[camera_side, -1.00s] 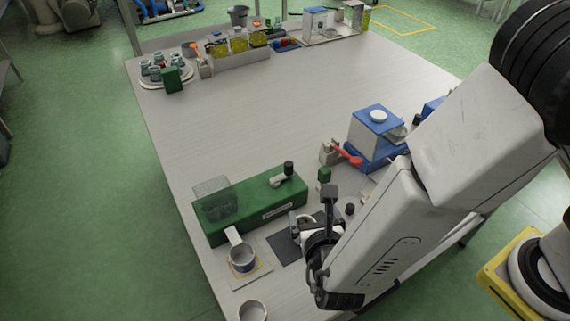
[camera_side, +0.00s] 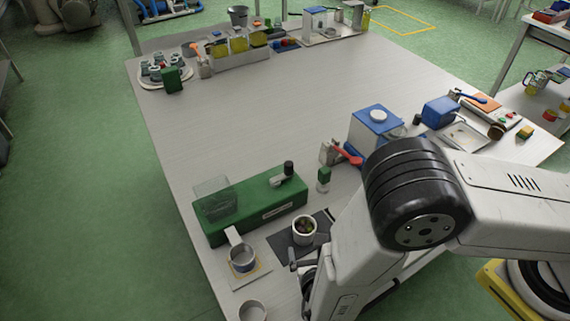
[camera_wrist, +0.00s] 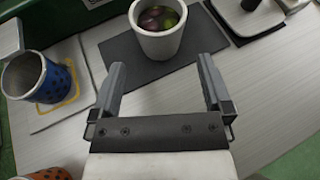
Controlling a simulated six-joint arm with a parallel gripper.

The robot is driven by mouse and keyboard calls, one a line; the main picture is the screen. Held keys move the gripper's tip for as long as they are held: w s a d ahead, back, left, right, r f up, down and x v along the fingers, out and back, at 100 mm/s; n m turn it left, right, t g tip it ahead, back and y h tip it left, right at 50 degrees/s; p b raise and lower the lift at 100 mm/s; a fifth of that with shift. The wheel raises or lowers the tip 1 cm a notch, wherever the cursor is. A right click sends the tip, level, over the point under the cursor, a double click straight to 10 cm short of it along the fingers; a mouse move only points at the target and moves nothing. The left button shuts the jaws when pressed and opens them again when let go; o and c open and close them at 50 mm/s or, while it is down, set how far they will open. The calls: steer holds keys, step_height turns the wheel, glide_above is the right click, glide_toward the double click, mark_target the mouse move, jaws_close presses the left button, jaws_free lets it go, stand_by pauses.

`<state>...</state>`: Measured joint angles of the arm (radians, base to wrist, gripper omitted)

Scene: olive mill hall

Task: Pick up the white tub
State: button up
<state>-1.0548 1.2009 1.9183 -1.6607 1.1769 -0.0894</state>
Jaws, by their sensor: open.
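The white tub (camera_side: 305,230) stands upright on a dark mat (camera_side: 283,243), with dark and greenish olives inside. It also shows in the wrist view (camera_wrist: 158,42), at the top centre, just beyond my fingertips. My gripper (camera_wrist: 158,68) is open and empty, its two fingers spread on the near side of the tub, with a gap between them and it. In the side view my gripper (camera_side: 296,268) is mostly hidden behind my own arm, at the near edge of the mat.
A green machine (camera_side: 250,205) stands just behind the tub. A blue-patterned cup (camera_wrist: 37,78) is on a tile to the left, and another cup (camera_side: 252,311) is at the table's front edge. A small green-capped bottle (camera_side: 324,180) stands behind right. The middle of the table is clear.

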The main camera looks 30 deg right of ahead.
mark_target(306, 238)
steer(key=shift+x, duration=1.25)
steer(key=shift+x, duration=2.55)
steer(key=shift+f, duration=0.1)
steer(key=c, duration=1.2)
steer(key=shift+r, duration=0.35)
steer(key=shift+r, duration=4.45)
